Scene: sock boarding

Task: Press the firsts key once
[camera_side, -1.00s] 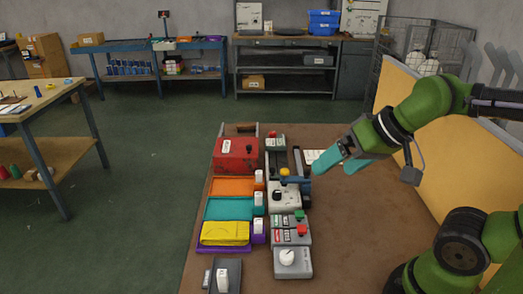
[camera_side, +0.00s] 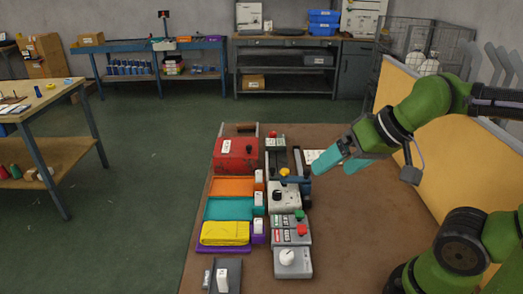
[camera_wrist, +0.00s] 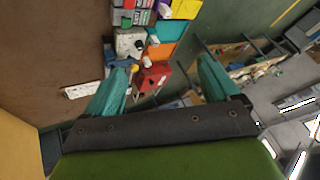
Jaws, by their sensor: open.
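A grey control box (camera_side: 291,231) stands on the brown table, with a green key (camera_side: 299,216) and a red key (camera_side: 302,230) on its right side. The small labels beside these keys are too small to read, so I cannot tell which key is the firsts key. In the wrist view, the grey box (camera_wrist: 143,16) is near the top edge. My gripper (camera_side: 335,163) is open and empty, above the table, behind and to the right of the keys and apart from them. Its teal fingers also show spread in the wrist view (camera_wrist: 166,65).
A machine with a yellow knob (camera_side: 284,171) and dark arm stands behind the control box. A grey box with a white dial (camera_side: 287,258) is in front. Orange (camera_side: 232,187), teal and purple trays and a red box (camera_side: 236,153) lie left. The table's right side is clear.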

